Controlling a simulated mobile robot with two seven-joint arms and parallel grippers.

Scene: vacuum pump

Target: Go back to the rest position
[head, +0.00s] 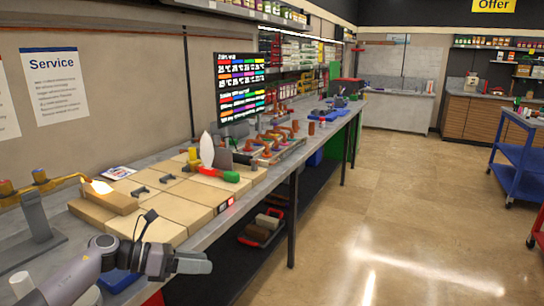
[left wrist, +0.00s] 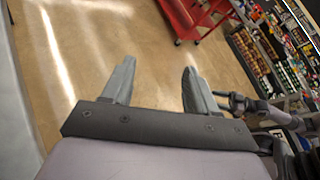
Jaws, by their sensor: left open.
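My left gripper (head: 192,264) is at the lower left of the head view, in front of the workbench's front edge. In the left wrist view its two fingers (left wrist: 155,85) are spread apart with only floor behind them, so it is open and empty. No vacuum pump can be made out with certainty.
A blue cart (head: 520,160) stands at right. A red cart (left wrist: 190,15) shows in the left wrist view. The middle floor (head: 375,210) is clear.

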